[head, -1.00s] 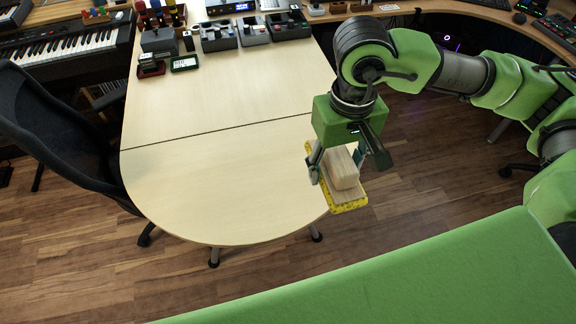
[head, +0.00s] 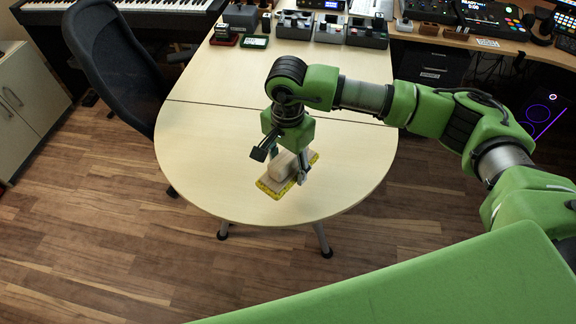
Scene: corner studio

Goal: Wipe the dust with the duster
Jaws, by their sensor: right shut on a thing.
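The duster, a pale wooden block on a yellow-edged pad (head: 272,189), is over the rounded front part of the light wood table (head: 195,150). My right gripper (head: 283,167) is shut on the duster's block from above, with a finger on each side. The duster looks level and low over the tabletop, but I cannot tell whether it touches. I cannot make out any dust on the table. My left gripper is not in view.
Small devices (head: 296,25) and a green-framed item (head: 254,42) stand at the table's far end. A black office chair (head: 115,60) is close to the table's left edge. The tabletop around the duster is clear.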

